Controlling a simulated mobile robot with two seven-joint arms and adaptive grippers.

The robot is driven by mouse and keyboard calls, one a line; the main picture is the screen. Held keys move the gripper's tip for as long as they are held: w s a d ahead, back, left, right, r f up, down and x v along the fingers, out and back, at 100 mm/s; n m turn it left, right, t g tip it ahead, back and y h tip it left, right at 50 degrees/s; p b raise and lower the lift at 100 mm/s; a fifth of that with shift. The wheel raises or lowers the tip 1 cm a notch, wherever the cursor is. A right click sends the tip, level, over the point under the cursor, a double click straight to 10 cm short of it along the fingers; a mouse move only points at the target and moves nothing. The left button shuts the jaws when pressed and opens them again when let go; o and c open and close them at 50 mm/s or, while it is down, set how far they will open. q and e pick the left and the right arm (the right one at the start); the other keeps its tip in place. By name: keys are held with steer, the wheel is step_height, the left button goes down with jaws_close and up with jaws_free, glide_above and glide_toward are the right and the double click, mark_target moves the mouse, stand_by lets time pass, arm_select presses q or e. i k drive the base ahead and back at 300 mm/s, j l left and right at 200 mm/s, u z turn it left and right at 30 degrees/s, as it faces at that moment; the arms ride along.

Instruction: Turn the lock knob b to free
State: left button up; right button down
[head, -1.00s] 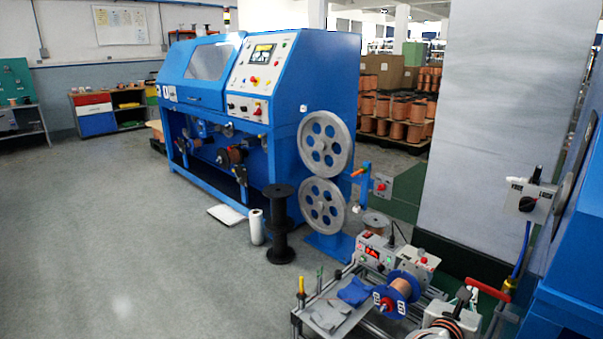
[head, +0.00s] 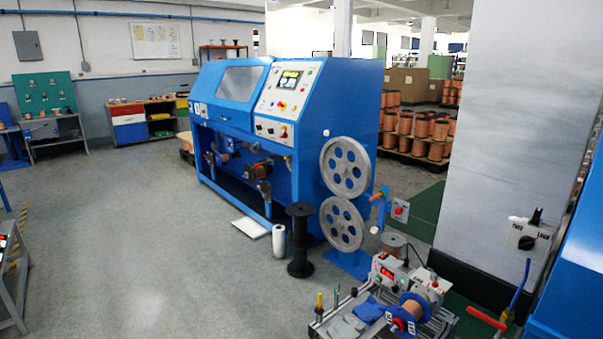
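I cannot make out which word the knob points at. Neither of my grippers is in view.
A blue machine (head: 225,140) with two grey spoked wheels (head: 346,168) stands in the middle. A bench (head: 450,325) with a copper spool (head: 407,312) and a red handle (head: 487,318) is at the lower right. A grey pillar (head: 500,120) is behind. Open floor (head: 130,250) lies left.

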mark_target(526, 242)
steer(key=z, duration=1.3)
